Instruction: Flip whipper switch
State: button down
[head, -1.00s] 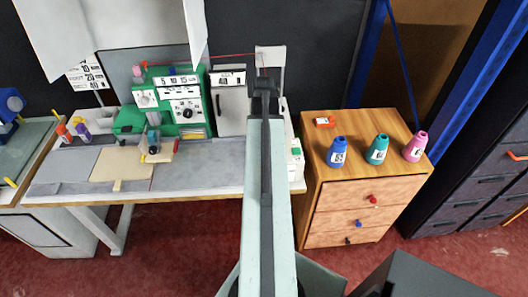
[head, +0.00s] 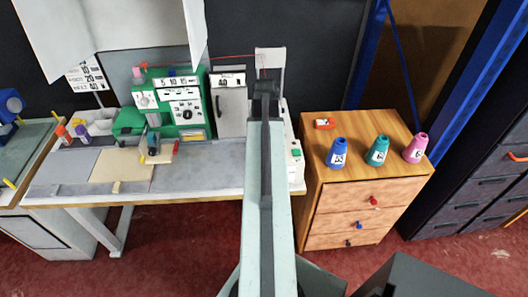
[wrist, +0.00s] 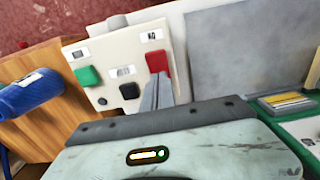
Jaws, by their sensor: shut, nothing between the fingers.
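A pale switch panel (wrist: 107,55) fills the middle left of the wrist view. In the head view the panel's box (head: 297,165) shows at the table's right end, partly hidden by my arm. Which control is the whipper switch cannot be read.
A green machine (head: 182,105) with dials and a grey cabinet (head: 231,108) stand on the worktable (head: 200,178).

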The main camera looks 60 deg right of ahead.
notch_tip(320, 180, up, 6)
jog(key=p, duration=0.5)
jog(key=shift+r+p, duration=0.2)
jog(key=shift+p, duration=0.15)
jog(key=shift+w, duration=0.15)
jog(key=w+a+f+n+b, duration=0.1)
jog(key=w+a+n, duration=0.5)
jog(key=w+a, duration=1.45)
jog(key=w+a+f+n+b, duration=0.1)
jog(key=a+n, duration=0.3)
jog(key=a, duration=2.6)
jog(key=shift+a+n, duration=0.2)
jog(key=shift+n, duration=0.2)
